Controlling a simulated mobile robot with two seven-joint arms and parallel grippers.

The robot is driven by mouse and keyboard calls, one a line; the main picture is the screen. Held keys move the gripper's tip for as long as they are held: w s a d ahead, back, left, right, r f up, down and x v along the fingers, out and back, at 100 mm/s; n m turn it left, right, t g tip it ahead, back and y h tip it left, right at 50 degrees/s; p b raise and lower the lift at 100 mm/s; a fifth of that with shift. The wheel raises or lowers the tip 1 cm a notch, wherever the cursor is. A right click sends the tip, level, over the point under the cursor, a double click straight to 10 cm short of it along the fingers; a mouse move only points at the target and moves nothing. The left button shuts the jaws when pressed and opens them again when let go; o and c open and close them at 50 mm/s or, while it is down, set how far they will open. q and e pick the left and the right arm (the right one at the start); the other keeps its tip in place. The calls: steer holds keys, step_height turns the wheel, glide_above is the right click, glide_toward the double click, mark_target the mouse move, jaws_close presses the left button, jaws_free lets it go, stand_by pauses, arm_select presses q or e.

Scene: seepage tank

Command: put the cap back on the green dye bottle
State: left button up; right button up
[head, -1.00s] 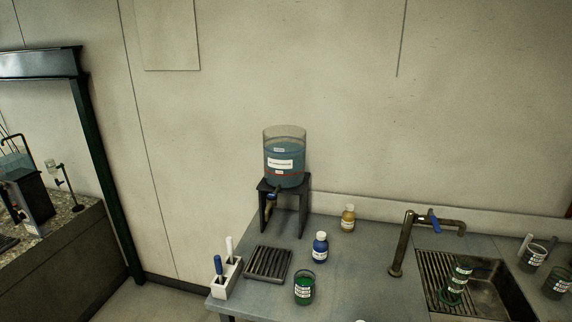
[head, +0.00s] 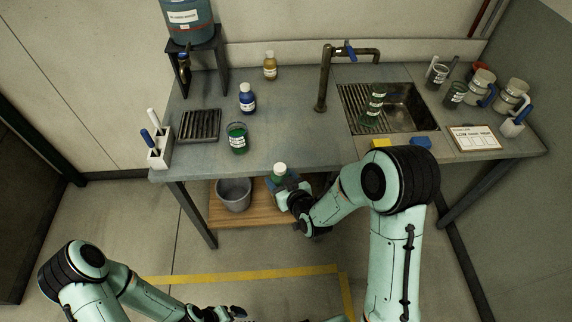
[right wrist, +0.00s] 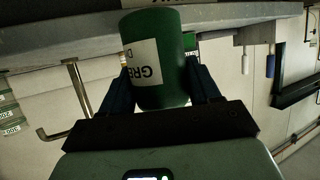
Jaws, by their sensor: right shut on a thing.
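The green dye bottle (head: 278,178) is in my right gripper (head: 286,187), at the front edge of the table (head: 300,130). Its top looks pale in the head view; I cannot tell whether that is a cap. In the right wrist view the green bottle (right wrist: 172,75) sits between the two dark fingers, its white label partly showing and its top out of sight. I cannot make out a separate loose cap. My left gripper (head: 232,312) is low at the bottom edge of the head view, away from the table, its fingers unclear.
A beaker of green liquid (head: 237,138), a blue bottle (head: 247,100) and an amber bottle (head: 270,67) stand on the table. A drain rack (head: 199,125) and pen holder (head: 159,152) are left. The sink (head: 405,108), yellow sponge (head: 381,142) and blue cloth (head: 421,142) are right.

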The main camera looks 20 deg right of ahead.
steer(key=w+a+f+n+g+y, duration=0.1)
steer(key=a+f+n+g+y, duration=0.1)
steer(key=a+n+y, duration=0.4)
steer(key=a+f, duration=0.1)
steer(key=a, duration=0.3)
steer(key=shift+w+a+g+y, duration=0.25)
steer(key=shift+w+g+y, duration=0.05)
steer(key=shift+g+y, duration=0.1)
